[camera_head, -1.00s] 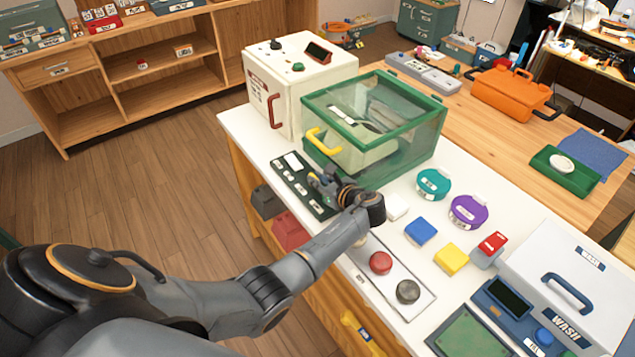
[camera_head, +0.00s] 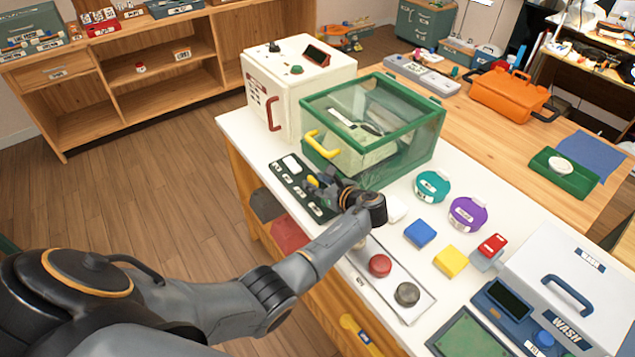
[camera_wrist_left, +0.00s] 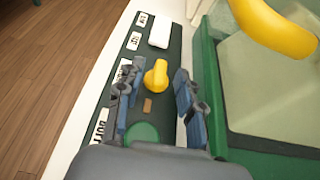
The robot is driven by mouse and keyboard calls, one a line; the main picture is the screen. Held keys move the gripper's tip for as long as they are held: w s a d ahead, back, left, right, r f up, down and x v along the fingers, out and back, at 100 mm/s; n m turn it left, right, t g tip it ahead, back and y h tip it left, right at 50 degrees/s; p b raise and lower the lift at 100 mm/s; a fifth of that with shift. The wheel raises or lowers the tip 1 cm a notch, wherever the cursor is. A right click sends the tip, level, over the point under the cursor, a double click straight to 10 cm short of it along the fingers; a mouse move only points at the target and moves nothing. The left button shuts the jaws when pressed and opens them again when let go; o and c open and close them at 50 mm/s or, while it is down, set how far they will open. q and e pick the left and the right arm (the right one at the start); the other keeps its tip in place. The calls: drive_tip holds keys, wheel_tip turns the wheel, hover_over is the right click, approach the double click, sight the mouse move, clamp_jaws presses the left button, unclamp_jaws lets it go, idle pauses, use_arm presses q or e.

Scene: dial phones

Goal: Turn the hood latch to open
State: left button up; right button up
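The glass hood (camera_head: 400,145) has a green frame and a yellow handle (camera_head: 322,143), which also shows large in the left wrist view (camera_wrist_left: 272,28). In front of it lies a dark green panel with labels (camera_head: 290,178). A yellow turning knob (camera_wrist_left: 157,76), seemingly the latch, stands on this panel and shows small in the head view (camera_head: 312,181). My left gripper (camera_wrist_left: 155,82) is open over the panel, one finger on each side of the knob. Gaps show between knob and fingers. The right gripper is not in view.
A white cabinet (camera_head: 290,82) stands left of the hood. A teal round container (camera_head: 432,186), a purple one (camera_head: 467,213), blue (camera_head: 420,233) and yellow (camera_head: 450,261) blocks and a button plate (camera_head: 380,290) are to the right. The hood's green frame edge is close beside my right finger.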

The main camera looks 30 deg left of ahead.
use_arm(q)
drive_tip(key=v, duration=1.2)
